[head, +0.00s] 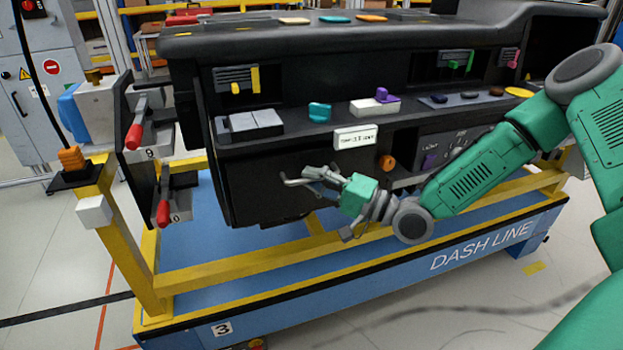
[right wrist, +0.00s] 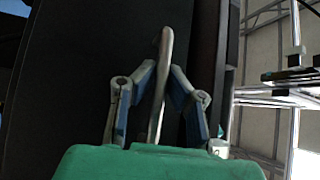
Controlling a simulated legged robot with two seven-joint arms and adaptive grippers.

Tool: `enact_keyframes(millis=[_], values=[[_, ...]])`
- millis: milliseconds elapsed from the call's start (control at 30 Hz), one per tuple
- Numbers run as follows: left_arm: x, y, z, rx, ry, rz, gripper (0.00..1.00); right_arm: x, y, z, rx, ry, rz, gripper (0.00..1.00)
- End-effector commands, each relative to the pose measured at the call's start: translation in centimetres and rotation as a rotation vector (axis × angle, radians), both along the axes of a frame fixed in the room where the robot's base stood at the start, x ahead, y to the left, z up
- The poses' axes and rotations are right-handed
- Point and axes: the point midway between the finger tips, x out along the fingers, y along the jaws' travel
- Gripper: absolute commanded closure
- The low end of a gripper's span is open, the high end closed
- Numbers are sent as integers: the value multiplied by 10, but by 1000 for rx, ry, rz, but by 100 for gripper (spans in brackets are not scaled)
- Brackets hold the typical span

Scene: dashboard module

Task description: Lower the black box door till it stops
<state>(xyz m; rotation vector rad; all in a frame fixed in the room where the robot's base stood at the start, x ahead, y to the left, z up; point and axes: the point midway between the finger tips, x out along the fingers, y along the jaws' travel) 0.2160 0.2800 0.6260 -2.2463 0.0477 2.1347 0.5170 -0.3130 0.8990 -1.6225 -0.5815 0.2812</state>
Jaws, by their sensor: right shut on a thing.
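The black box door (head: 258,190) is the large dark panel at the lower left of the dashboard module; it looks nearly upright. Its pale metal handle (head: 296,181) stands out from its face. My right gripper (head: 318,181) is at the handle, its arm coming in from the right. In the right wrist view the two blue-grey fingers (right wrist: 163,78) are shut on the handle (right wrist: 158,105), with the dark door (right wrist: 80,90) behind. The gripper hides part of the door's right side. My left gripper is not in view.
A shelf with a white label block (head: 356,137) and an orange knob (head: 387,163) sits above and right of the gripper. Red-handled clamps (head: 134,136) stand at the left. The yellow rail (head: 270,262) and blue cart base (head: 215,225) lie below the door.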

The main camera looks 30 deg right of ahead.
Motion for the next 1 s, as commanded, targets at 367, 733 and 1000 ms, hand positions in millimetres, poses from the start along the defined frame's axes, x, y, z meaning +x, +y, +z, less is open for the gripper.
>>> enact_keyframes(millis=[367,733,1000], values=[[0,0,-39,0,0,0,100,-22,7,-23,-44,-153,7,100],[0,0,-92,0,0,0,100,-48,14,-45,-109,-414,6,100],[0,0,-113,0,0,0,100,-57,16,-54,-140,-536,5,100]])
